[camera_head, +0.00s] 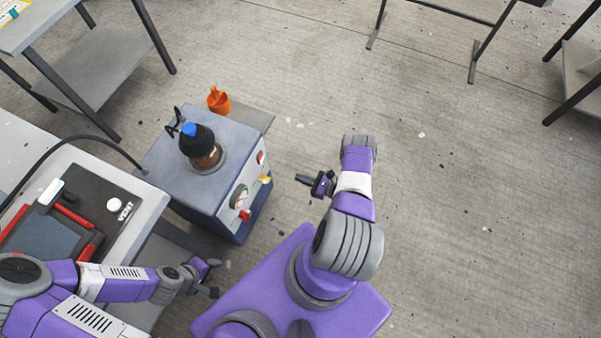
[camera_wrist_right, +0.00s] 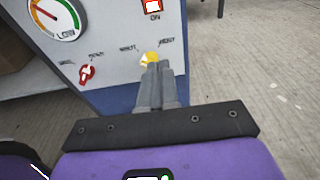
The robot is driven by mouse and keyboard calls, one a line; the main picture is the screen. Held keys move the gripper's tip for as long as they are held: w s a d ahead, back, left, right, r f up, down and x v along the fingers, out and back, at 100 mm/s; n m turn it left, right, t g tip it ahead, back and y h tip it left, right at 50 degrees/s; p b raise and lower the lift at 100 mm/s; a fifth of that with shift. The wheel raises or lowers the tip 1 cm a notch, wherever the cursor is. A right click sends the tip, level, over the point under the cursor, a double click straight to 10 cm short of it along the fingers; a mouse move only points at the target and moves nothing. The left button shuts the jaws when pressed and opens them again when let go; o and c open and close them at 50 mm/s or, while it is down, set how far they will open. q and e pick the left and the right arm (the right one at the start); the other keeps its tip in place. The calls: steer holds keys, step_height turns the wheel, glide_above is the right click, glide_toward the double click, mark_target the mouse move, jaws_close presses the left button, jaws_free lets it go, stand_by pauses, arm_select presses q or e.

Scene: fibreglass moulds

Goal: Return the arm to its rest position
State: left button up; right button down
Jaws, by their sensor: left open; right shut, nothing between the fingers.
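My right gripper (camera_head: 305,181) is beside the front panel of the blue-grey pump unit, apart from it in the head view. Its fingers are together with nothing between them; they also show shut in the right wrist view (camera_wrist_right: 158,82). There the fingertips overlap the yellow knob (camera_wrist_right: 150,57) on the panel; I cannot tell from that view alone how far off it is. My right arm (camera_head: 352,200) is stretched out ahead of my base. My left gripper (camera_head: 211,278) is open and empty, low at the left, near the workbench edge.
A workbench (camera_head: 147,207) stands left.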

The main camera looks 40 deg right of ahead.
steer(key=shift+a, duration=0.1)
steer(key=s+a+r+n+g+y+p, duration=0.1)
steer(key=s+a+r+n+g+y, duration=0.2)
steer(key=a+g, duration=0.45)
steer(key=s+a+r+n+g+y+p, duration=0.1)
steer(key=s+a+n+g+y, duration=0.15)
steer(key=a+n+g, duration=0.55)
steer(key=s+a+r+n+g+h+p, duration=0.1)
steer(key=s+a+r+n+g+h, duration=0.2)
steer(key=s+a+r+n+h, duration=0.25)
steer(key=w+a+r+n+t+h+p, duration=0.1)
steer(key=w+a+r+n+t+h, duration=0.1)
steer(key=r+n, duration=0.6)
steer(key=w+a+n+t, duration=0.1)
steer(key=a+n+t, duration=0.1)
steer(key=n, duration=0.2)
steer(key=shift+w+r+p, duration=0.25)
steer(key=shift+w+p, duration=0.1)
